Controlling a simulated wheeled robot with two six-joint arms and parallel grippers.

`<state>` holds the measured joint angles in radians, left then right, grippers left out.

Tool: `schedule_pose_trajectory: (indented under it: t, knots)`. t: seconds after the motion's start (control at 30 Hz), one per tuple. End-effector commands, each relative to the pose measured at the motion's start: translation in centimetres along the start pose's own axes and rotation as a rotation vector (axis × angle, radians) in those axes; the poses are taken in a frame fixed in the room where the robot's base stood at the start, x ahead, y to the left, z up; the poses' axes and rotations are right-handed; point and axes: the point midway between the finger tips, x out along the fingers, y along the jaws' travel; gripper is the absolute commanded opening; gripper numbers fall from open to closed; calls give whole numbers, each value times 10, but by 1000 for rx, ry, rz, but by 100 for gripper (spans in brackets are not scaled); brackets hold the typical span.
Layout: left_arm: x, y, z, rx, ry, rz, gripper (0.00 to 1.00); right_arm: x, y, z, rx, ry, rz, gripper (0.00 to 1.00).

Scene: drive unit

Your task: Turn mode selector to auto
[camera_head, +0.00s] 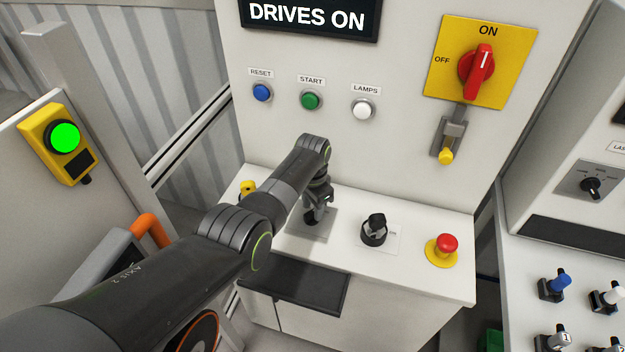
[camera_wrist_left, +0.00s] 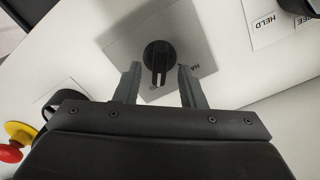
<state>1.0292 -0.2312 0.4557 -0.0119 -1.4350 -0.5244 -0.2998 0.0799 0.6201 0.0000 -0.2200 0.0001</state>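The mode selector appears to be a black rotary knob (camera_wrist_left: 160,56) on a grey square plate (camera_wrist_left: 205,58), seen in the left wrist view. Its slotted pointer faces down in that picture, toward a small mark at the plate's lower edge. A partly hidden label starting "HA" is to its right. My left gripper (camera_wrist_left: 158,75) is open, with one finger on each side of the knob. Contact cannot be made out. In the head view, my left gripper (camera_head: 317,203) is over the plate (camera_head: 309,230) on the white console and hides most of the knob. My right gripper is not in view.
Right of the plate stand a black switch (camera_head: 374,230) and a red emergency stop (camera_head: 446,244). A yellow-topped part (camera_head: 247,187) is at the left. Behind are push buttons (camera_head: 310,100), a red ON/OFF switch (camera_head: 476,70) and a "DRIVES ON" sign (camera_head: 308,17).

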Motion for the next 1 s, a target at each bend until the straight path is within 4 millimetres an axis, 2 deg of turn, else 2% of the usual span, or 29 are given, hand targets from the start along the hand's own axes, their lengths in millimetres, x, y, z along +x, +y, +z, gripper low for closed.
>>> schedule_pose_trajectory:
  t: [0.13,0.33,0.7,0.83,1.0]
  knots:
    - [-23,0,-1,0,4,-2,36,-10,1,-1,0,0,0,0]
    - [-54,0,0,0,3,-2,36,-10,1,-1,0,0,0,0]
    - [-131,-1,-1,1,4,-4,36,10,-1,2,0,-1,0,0]
    - [-151,-1,0,1,3,-4,36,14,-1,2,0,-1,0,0]
    - [-164,0,0,1,1,-2,36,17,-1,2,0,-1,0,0]
